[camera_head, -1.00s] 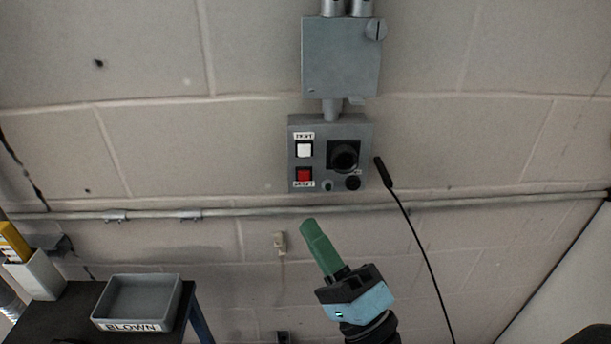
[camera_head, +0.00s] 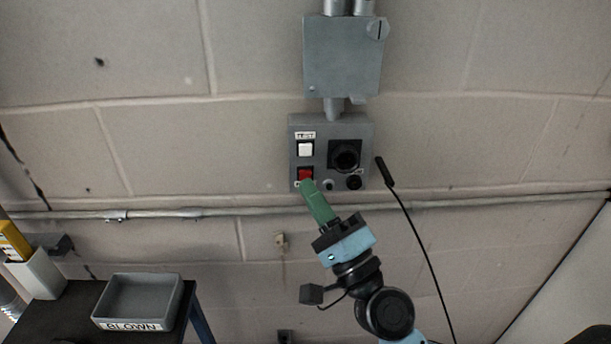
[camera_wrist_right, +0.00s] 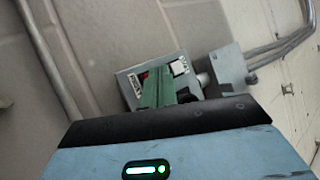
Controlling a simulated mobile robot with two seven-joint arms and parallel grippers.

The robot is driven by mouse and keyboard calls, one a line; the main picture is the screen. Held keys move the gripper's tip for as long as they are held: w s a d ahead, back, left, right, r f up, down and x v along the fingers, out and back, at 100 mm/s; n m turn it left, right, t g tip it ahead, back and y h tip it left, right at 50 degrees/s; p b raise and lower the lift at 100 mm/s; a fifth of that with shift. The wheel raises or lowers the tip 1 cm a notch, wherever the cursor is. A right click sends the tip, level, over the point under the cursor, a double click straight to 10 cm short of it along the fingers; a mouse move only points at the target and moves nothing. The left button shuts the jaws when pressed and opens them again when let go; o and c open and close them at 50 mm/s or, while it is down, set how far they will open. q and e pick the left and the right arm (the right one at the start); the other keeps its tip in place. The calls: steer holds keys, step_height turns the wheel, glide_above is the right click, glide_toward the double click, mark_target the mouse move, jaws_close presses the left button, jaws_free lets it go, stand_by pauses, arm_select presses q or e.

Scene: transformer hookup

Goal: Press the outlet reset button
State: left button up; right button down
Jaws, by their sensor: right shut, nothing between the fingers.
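The grey outlet box (camera_head: 318,160) is fixed to the wall and also shows in the right wrist view (camera_wrist_right: 129,91). Its red button (camera_head: 306,174) is at the lower left, with a white button (camera_head: 305,149) above it. My right gripper (camera_head: 308,186) is shut and empty. Its green fingertips overlap the lower edge of the red button in the head view; I cannot tell whether they touch it. The label under the red button is mostly hidden. In the right wrist view the green fingers (camera_wrist_right: 157,88) cover part of the box front. My left gripper is not in view.
A grey junction box (camera_head: 342,56) is above the outlet box. A black cable (camera_head: 420,245) hangs to the right. A conduit (camera_head: 240,213) runs along the wall. A grey tray (camera_head: 138,298) labelled BLOWN sits on a dark table at the lower left.

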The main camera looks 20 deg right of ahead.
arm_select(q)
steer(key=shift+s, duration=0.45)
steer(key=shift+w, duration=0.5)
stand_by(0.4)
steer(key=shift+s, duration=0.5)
arm_select(e)
steer(key=shift+w, duration=0.15)
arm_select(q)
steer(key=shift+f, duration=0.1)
arm_select(e)
steer(key=shift+w+d, duration=0.1)
steer(key=shift+w, duration=0.15)
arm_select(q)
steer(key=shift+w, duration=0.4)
